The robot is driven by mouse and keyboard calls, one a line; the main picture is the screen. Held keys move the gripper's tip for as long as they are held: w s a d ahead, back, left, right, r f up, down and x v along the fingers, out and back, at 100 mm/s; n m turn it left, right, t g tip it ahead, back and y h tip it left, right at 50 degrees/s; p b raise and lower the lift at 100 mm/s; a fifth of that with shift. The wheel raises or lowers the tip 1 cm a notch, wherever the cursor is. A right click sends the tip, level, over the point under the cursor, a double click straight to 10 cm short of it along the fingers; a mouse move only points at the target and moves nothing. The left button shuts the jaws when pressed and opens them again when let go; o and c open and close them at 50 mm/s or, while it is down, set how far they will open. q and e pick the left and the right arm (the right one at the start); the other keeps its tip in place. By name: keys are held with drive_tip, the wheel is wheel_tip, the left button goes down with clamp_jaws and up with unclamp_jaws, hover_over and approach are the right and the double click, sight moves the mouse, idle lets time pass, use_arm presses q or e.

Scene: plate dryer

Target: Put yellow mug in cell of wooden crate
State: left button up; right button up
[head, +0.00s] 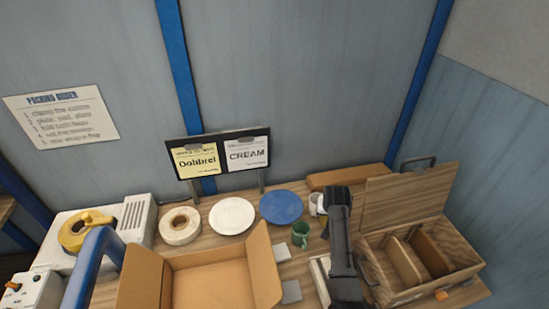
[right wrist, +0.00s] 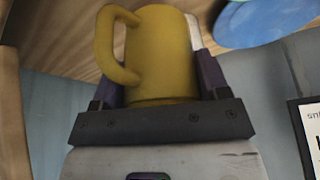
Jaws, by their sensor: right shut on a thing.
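The yellow mug (right wrist: 160,55) fills the middle of the right wrist view, between the two fingers of my right gripper (right wrist: 160,82). The gripper is shut on its body, and its handle points to the left. In the head view my right gripper (head: 338,200) is seen from above, left of the wooden crate (head: 408,293); the arm hides most or all of the yellow mug there. The crate stands at the right with its lid raised and thin dividers parting its inside into cells. My left gripper is not in view.
A green mug (head: 301,236) and a white mug (head: 315,204) stand close left of my right arm. A blue plate (head: 281,207), a white plate (head: 232,215), a tape roll (head: 180,226) and an open cardboard box (head: 263,262) are farther left. The crate's raised lid (head: 411,200) stands at its back.

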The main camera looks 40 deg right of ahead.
drive_tip(key=shift+w+r, duration=0.2)
drive_tip(key=shift+r, duration=0.4)
drive_tip(key=w+a+r+n, duration=0.1)
drive_tip(key=w+a+r, duration=0.35)
drive_tip(key=r, duration=0.35)
drive_tip(key=w+a+r+n, duration=0.1)
drive_tip(key=w+a+r, duration=0.2)
drive_tip(key=w+r, duration=0.45)
drive_tip(key=a+r+n+t+y, duration=0.1)
drive_tip(key=a+r+n+y, duration=0.15)
drive_tip(key=a+r, duration=1)
drive_tip(key=s+a+n, duration=0.4)
drive_tip(key=a, duration=0.6)
drive_tip(key=s+a+f+n+y, duration=0.1)
drive_tip(key=s+a+f, duration=0.1)
drive_tip(key=s+a, duration=0.15)
drive_tip(key=s+a+f+n, duration=0.1)
drive_tip(key=s+a+f, duration=0.15)
drive_tip(key=s, duration=0.25)
wheel_tip(320, 180, up, 10)
drive_tip(key=s+n+y+p, duration=0.2)
drive_tip(key=n+p, duration=0.3)
drive_tip(key=p, duration=1.3)
drive_tip(key=shift+s+d+f, duration=0.15)
drive_tip(key=shift+s+f, duration=0.1)
drive_tip(key=shift+s, duration=0.2)
drive_tip(key=shift+d, duration=0.1)
